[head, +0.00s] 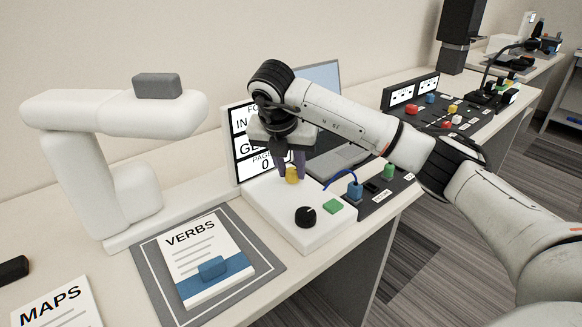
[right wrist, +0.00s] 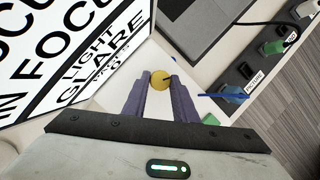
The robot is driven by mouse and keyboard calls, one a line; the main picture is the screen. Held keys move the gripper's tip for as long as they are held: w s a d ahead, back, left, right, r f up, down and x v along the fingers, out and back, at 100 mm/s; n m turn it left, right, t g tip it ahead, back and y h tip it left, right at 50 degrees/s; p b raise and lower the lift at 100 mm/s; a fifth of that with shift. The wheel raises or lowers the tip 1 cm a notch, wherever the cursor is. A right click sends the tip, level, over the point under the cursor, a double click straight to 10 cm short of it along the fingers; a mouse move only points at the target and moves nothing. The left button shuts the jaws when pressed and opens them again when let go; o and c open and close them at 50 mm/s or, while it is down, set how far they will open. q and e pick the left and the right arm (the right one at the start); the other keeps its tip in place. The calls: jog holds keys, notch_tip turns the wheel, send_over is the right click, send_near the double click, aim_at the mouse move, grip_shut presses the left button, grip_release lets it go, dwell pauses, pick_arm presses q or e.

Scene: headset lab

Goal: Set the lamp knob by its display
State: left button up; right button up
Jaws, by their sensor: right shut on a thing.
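The yellow knob (head: 292,176) stands on the white control box (head: 272,208), in front of the display (head: 239,148). My right gripper (head: 290,168) reaches down from above and is shut on the yellow knob. In the right wrist view the yellow knob (right wrist: 161,79) sits between the two purple-grey fingertips, a dark pointer mark on its top. The display (right wrist: 75,45) reads "IN FOCUS" and "LIGHT GLARE", with a "0" on its lowest panel. In the head view my gripper and arm cover part of the display. My left gripper is not in view.
A black knob (head: 305,217) and a green button (head: 333,206) are on the same box. A blue plug with a cable (head: 354,190) stands to the right, near the laptop (head: 338,157). A white scanner arm (head: 110,115) overhangs the VERBS sheet (head: 203,246) on a grey mat.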

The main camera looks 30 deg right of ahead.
jog(key=o, duration=1)
jog(key=shift+o, duration=0.2)
jog(key=p+v, duration=0.2)
jog(key=v, duration=0.8)
jog(key=shift+r, duration=0.2)
jog(key=shift+f, duration=0.1)
